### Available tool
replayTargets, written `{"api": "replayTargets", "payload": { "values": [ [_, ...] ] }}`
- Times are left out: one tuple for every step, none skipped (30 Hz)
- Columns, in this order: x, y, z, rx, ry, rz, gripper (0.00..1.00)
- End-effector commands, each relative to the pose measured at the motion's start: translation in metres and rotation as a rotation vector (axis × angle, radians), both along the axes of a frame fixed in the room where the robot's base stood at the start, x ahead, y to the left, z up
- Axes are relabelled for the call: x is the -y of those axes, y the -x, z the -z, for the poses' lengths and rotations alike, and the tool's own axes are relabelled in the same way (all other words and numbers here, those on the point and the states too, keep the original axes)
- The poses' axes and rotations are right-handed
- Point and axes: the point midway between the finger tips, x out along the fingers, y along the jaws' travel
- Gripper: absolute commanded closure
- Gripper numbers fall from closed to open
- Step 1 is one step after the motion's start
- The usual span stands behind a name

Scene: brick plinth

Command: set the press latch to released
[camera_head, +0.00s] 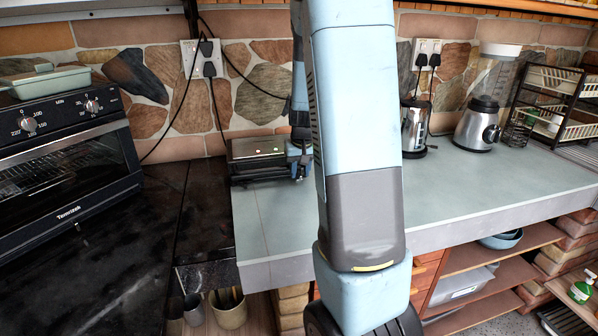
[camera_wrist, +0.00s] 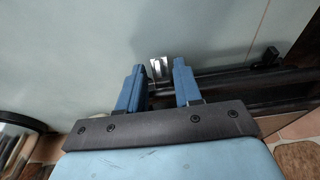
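The press (camera_head: 258,150) is a low dark appliance with a silver top, standing on the counter against the stone wall in the head view. Its dark edge (camera_wrist: 225,82) runs to the right behind my fingers in the wrist view. A small silver piece, which looks like the press latch (camera_wrist: 158,68), shows in the gap between my fingertips. My gripper (camera_wrist: 159,70) is open, with its two blue fingers apart on either side of the latch. I see a gap on each side and no clear contact. In the head view my arm hides the latch and most of the gripper.
A toaster oven (camera_head: 62,150) stands at the left on a black counter. A kettle (camera_head: 415,128) and a blender (camera_head: 478,125) stand on the pale counter (camera_head: 500,185) to the right, with a dish rack (camera_head: 560,95) beyond. Cables hang from a socket (camera_head: 203,58) behind the press.

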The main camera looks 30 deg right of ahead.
Motion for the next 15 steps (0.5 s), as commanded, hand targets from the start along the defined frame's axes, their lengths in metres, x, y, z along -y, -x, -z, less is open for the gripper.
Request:
{"api": "replayTargets", "payload": {
  "values": [
    [0.0,0.001,-0.006,0.003,0.0,0.0,0.66],
    [-0.001,0.001,-0.009,0.003,0.0,0.0,0.66],
    [-0.001,0.002,-0.014,0.004,0.0,0.0,0.66],
    [-0.002,0.003,-0.019,0.004,0.0,0.0,0.66],
    [-0.002,0.005,-0.024,0.004,0.001,-0.002,0.66],
    [-0.003,0.006,-0.031,0.006,0.001,-0.001,0.66],
    [-0.003,0.007,-0.036,0.006,0.0,-0.001,0.66],
    [-0.004,0.009,-0.042,0.005,0.0,-0.001,0.66],
    [-0.004,0.011,-0.049,0.006,0.001,-0.002,0.66],
    [-0.004,0.012,-0.055,0.005,0.001,0.0,0.66],
    [-0.005,0.013,-0.061,0.006,0.0,-0.001,0.66],
    [-0.005,0.016,-0.068,0.005,0.001,-0.001,0.66],
    [-0.006,0.017,-0.074,0.005,0.001,-0.001,0.66],
    [-0.006,0.018,-0.08,0.005,0.001,0.0,0.66],
    [-0.007,0.02,-0.087,0.005,0.001,0.0,0.66]
  ]
}}
